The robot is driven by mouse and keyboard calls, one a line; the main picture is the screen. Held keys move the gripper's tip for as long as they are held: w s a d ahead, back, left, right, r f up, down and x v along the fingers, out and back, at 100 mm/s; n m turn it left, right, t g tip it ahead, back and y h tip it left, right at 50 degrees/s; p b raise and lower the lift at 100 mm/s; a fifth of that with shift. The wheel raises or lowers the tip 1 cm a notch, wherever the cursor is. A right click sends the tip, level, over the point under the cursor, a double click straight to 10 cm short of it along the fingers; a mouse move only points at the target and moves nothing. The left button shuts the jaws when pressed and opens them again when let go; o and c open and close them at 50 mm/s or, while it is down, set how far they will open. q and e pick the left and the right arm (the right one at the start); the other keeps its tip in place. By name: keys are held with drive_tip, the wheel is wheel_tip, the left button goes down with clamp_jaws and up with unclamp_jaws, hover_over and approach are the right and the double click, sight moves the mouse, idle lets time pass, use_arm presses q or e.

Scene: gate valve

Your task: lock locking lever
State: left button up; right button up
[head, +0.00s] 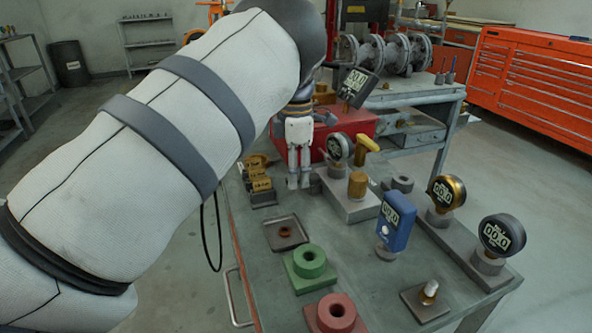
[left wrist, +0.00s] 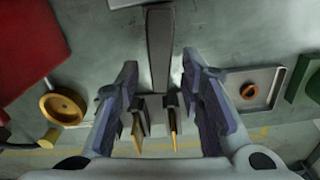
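My left gripper (head: 299,182) points down over the workbench at the end of my large white left arm. In the left wrist view the gripper (left wrist: 163,108) has its two fingers wide apart. A grey flat bar (left wrist: 160,48) runs down the middle of that view toward the gap between them. I cannot tell for sure whether it is the locking lever, or whether the fingers touch anything. Dark upright plates with yellow edges (left wrist: 172,125) show between the fingers. A stand with yellow labelled blocks (head: 261,184) is just left of the gripper. My right gripper is not in view.
A shallow tray (head: 268,240) with a rusty ring, a green block (head: 310,268) and a red block (head: 337,314) lie nearer. Gauges, a blue meter (head: 396,222) and a yellow handle (head: 367,144) stand to the right. A red box (head: 352,126) is behind the gripper.

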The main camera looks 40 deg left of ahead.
use_arm(q)
clamp_jaws()
drive_tip(key=shift+w+a, duration=0.1)
drive_tip(key=m, duration=0.3)
drive_tip(key=shift+w+a, duration=0.35)
drive_tip(key=m, duration=0.2)
drive_tip(key=shift+w+a+m, duration=0.25)
drive_tip(key=shift+w+m, duration=0.15)
drive_tip(key=m, duration=0.1)
drive_tip(key=w+m+b, duration=0.1)
drive_tip(key=m, duration=0.2)
drive_tip(key=shift+w+a+m, duration=0.2)
drive_tip(key=shift+w+m, duration=0.1)
drive_tip(key=shift+w+d+r+m+b, duration=0.1)
drive_tip(key=shift+w+m+b, duration=0.3)
drive_tip(key=shift+m, duration=0.7)
drive_tip(key=shift+w+m+b, duration=0.3)
drive_tip(key=shift+w+m, duration=0.05)
drive_tip(key=shift+m, duration=0.75)
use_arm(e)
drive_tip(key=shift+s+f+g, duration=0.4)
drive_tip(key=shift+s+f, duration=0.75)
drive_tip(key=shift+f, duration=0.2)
use_arm(q)
drive_tip(key=shift+w, duration=0.1)
drive_tip(key=shift+d, duration=0.1)
